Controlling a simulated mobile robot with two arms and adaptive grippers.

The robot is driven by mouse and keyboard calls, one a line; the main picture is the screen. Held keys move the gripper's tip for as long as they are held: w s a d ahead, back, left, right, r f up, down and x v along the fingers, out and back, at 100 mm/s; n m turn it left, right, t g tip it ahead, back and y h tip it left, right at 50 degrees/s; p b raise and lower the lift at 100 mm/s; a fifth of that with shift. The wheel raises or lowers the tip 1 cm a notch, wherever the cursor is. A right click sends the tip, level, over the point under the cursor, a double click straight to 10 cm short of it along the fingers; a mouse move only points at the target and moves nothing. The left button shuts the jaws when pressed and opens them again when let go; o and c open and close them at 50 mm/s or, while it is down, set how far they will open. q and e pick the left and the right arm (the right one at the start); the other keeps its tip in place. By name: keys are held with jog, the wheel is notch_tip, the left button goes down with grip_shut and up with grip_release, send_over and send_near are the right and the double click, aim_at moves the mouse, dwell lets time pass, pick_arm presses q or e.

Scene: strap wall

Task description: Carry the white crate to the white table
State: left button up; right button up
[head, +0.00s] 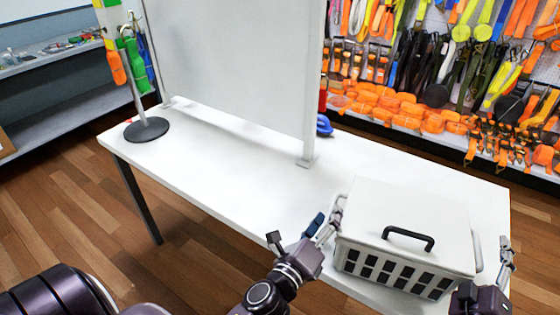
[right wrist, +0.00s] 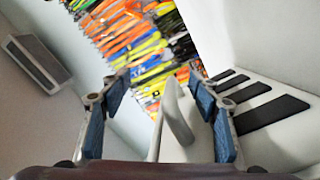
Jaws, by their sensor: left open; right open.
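The white crate (head: 405,215) stands upright on the right end of the white table (head: 230,170). It has a lid with a black handle (head: 408,238) and dark slots in its front. My left gripper (head: 315,228) is open at the crate's left side; whether it touches the crate I cannot tell. My right gripper (head: 505,260) is open beside the crate's right side. In the right wrist view the fingers (right wrist: 155,115) stand on both sides of a white side handle (right wrist: 178,115), with the slotted crate wall (right wrist: 275,85) to the right.
A pale upright panel (head: 240,65) stands on the table behind the crate. A round-based stand (head: 146,129) with hanging straps is at the table's far left. A wall of orange and yellow straps (head: 430,70) is behind. The table's left-middle part is clear.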

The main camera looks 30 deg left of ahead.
aim_at(481, 270)
pick_arm(q)
jog(key=shift+d, duration=0.15)
pick_arm(e)
jog(key=shift+s+a+f, duration=0.1)
jog(key=shift+a+f, duration=0.05)
jog(key=shift+a, duration=0.05)
jog(key=shift+s, duration=0.3)
pick_arm(q)
jog(key=shift+d, duration=0.1)
pick_arm(e)
jog(key=s, duration=0.5)
jog(key=shift+s+a, duration=0.15)
jog(key=shift+s, duration=0.15)
pick_arm(q)
jog(key=shift+f, duration=0.15)
pick_arm(e)
jog(key=shift+s+r, duration=0.3)
jog(key=shift+s, duration=0.5)
pick_arm(q)
jog(key=shift+r+p, duration=0.3)
jog(key=shift+p, duration=0.1)
jog(key=shift+a+r+p, duration=0.2)
jog(key=shift+r+p, duration=0.2)
jog(key=shift+r, duration=0.2)
pick_arm(e)
jog(key=d, duration=0.6)
jog(key=shift+s+d+f, duration=0.15)
jog(key=shift+s+d, duration=0.1)
jog(key=shift+s, duration=0.1)
